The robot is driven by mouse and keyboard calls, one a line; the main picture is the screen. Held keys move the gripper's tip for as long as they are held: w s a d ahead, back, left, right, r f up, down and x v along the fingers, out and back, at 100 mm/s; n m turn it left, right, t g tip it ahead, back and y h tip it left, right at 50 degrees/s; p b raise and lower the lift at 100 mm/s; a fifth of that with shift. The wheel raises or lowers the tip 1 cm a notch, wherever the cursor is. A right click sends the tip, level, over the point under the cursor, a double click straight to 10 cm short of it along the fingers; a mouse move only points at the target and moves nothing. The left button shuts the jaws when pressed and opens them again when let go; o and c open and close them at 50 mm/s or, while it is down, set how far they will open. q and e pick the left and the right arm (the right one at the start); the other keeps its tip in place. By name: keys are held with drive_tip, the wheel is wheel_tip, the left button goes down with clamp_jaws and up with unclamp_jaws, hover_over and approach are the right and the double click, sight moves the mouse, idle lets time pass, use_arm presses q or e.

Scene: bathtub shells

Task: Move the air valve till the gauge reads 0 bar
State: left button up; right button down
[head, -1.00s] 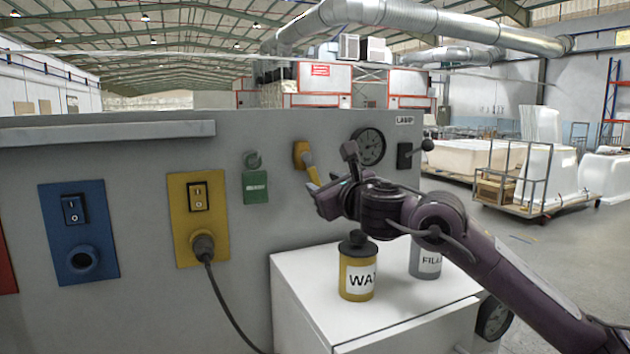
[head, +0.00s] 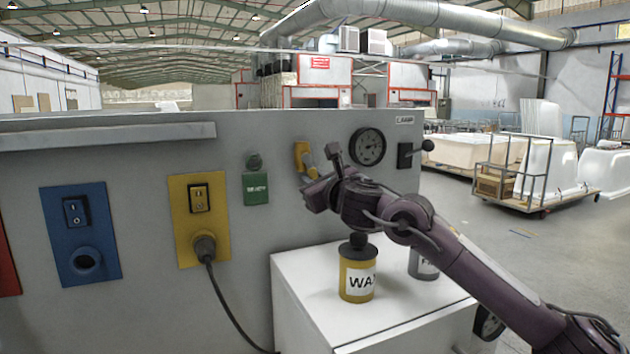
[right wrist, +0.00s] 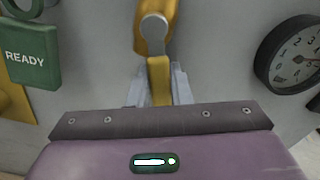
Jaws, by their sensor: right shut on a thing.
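The air valve (head: 301,153) is a yellow lever on the grey panel, left of the round pressure gauge (head: 368,147). In the right wrist view the valve (right wrist: 154,35) has a grey pivot bolt, and its handle hangs down between my fingers. My right gripper (head: 311,177) is shut on the lower end of this handle; it also shows in the right wrist view (right wrist: 158,86). The gauge (right wrist: 292,58) is partly cut off there, with its needle toward the right side; the exact reading is too small to tell. My left gripper is not in view.
A green READY plate (head: 255,188) is left of the valve, and a black lever switch (head: 405,155) is right of the gauge. A yellow WAX can (head: 357,279) and a grey can (head: 423,264) stand on the white cabinet (head: 318,315) below my right arm.

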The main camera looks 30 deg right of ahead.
drive_tip(key=shift+d, duration=0.1)
idle(0.3)
drive_tip(key=shift+d+r+n+b, duration=0.1)
drive_tip(key=shift+d+n+b, duration=0.2)
drive_tip(key=shift+n, duration=0.35)
drive_tip(key=shift+d+r+n+b, duration=0.15)
drive_tip(key=shift+n+b, duration=0.2)
drive_tip(key=shift+n, duration=0.3)
drive_tip(key=shift+d+r+n+b, duration=0.2)
drive_tip(key=shift+d+r+n, duration=0.1)
drive_tip(key=shift+n, duration=0.65)
drive_tip(key=shift+d+r+n+b, duration=0.15)
drive_tip(key=shift+d+r+n, duration=0.1)
drive_tip(key=shift+n, duration=0.7)
drive_tip(key=c, duration=1.3)
unclamp_jaws()
drive_tip(key=shift+s, duration=0.1)
